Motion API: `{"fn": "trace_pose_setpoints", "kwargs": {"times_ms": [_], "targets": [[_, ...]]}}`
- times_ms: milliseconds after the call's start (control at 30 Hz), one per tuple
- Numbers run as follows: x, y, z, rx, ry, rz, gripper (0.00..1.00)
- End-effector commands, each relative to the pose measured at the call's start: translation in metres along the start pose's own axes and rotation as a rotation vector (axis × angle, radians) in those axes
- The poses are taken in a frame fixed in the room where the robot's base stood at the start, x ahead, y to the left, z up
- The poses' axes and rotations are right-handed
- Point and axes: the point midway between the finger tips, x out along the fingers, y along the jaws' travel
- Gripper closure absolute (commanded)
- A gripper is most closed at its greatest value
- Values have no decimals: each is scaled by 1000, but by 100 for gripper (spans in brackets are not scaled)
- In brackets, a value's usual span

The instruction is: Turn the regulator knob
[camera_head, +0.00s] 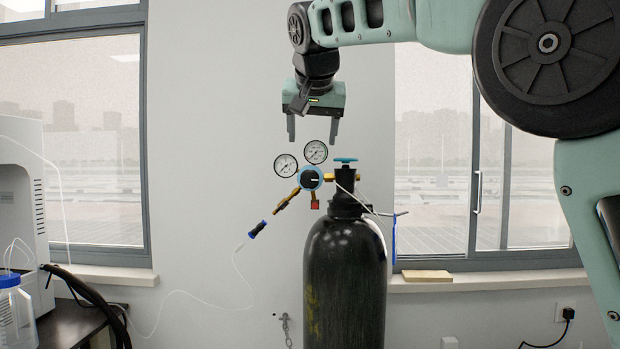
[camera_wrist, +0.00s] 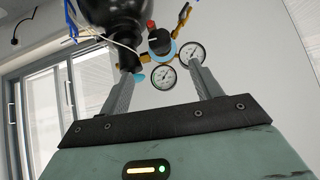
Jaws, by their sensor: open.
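The regulator knob (camera_head: 311,179) is a round blue-rimmed knob with a dark face, on the brass regulator beside the top of a black gas cylinder (camera_head: 345,275). Two white dial gauges (camera_head: 286,165) sit just above and to the left of the knob. A teal valve handwheel (camera_head: 345,160) tops the cylinder. My gripper (camera_head: 312,137) is open and empty, fingers pointing down, above the gauges and apart from the knob. In the wrist view the knob (camera_wrist: 160,45) and gauges show beyond and between my fingers (camera_wrist: 160,85).
A thin white hose runs from the regulator's blue-ended fitting (camera_head: 257,229) to a white machine (camera_head: 20,190) on the left. A small wooden block (camera_head: 427,276) lies on the right windowsill.

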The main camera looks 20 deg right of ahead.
Motion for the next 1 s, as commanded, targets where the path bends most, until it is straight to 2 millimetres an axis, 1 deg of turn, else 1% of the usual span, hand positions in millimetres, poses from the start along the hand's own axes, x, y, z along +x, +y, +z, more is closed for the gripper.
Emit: {"fn": "trace_pose_setpoints", "kwargs": {"times_ms": [33,300,400,533,600,733,833,1000], "targets": [[11,0,0,-1,-1,5,36],[68,0,0,-2,-2,4,36],[88,0,0,-2,-3,4,36],[111,1,0,-2,-1,3,36],[120,0,0,-2,-1,1,36],[131,0,0,-2,-1,0,36],[135,0,0,-3,-1,-1,36],[137,-1,0,-3,0,-2,36]]}}
